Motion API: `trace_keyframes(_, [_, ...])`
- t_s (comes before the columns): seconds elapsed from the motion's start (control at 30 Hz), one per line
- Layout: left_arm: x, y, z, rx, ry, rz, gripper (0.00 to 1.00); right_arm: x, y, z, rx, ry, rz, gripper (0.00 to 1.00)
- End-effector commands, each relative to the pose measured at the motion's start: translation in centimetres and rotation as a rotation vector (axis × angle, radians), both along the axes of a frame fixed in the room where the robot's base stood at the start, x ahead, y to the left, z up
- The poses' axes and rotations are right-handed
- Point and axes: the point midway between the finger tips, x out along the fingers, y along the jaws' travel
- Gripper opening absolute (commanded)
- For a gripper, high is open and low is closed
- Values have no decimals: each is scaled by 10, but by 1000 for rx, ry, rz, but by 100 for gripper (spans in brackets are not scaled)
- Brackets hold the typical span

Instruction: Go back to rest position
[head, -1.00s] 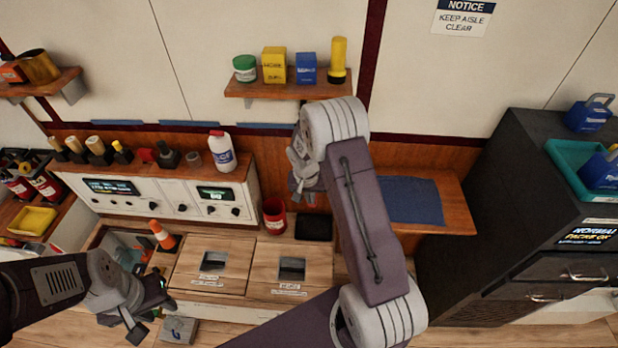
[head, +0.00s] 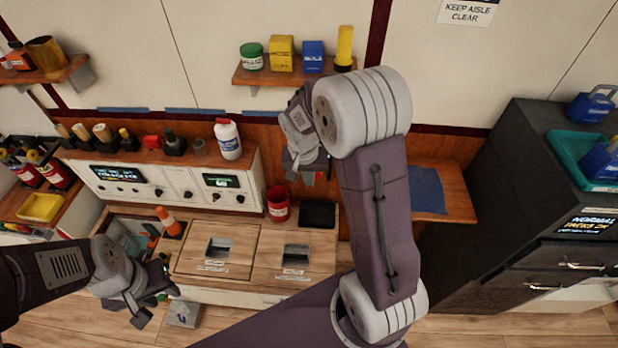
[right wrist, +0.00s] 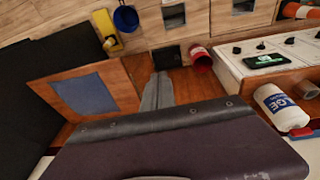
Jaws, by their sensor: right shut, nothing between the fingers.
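My right arm rises through the middle of the head view and is bent over, with its gripper (head: 307,177) hanging in front of the wooden back panel, above the red cup (head: 278,203) and black tray (head: 318,214). In the right wrist view the grey fingers (right wrist: 158,90) are together with nothing between them. My left gripper (head: 152,302) is low at the left in the head view, over the front of the counter near the open bin. Its fingers look apart and I see nothing held in them.
A white control panel (head: 173,186) stands at the back left, with a white bottle (head: 228,139) on top. A wall shelf (head: 285,74) holds several containers. A blue mat (head: 427,190) lies on the right ledge, beside a dark cabinet (head: 500,190).

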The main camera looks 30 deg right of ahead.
Motion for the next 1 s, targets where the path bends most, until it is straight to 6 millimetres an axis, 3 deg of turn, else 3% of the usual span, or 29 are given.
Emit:
trace_keyframes(0.67, [0, 0, 0, 0, 0, 0, 36, 0, 0, 0, 0, -1, 1, 0])
trace_keyframes(0.77, [0, 0, 0, 0, 0, 0, 36, 5, 6, 15, -2, -40, 18, 0])
trace_keyframes(0.87, [0, 0, -1, 0, 0, 0, 36, -29, 26, 29, 28, -46, 45, 0])
trace_keyframes(1.0, [0, 0, -2, 0, 0, 0, 36, -103, 57, 18, 90, 8, 239, 0])
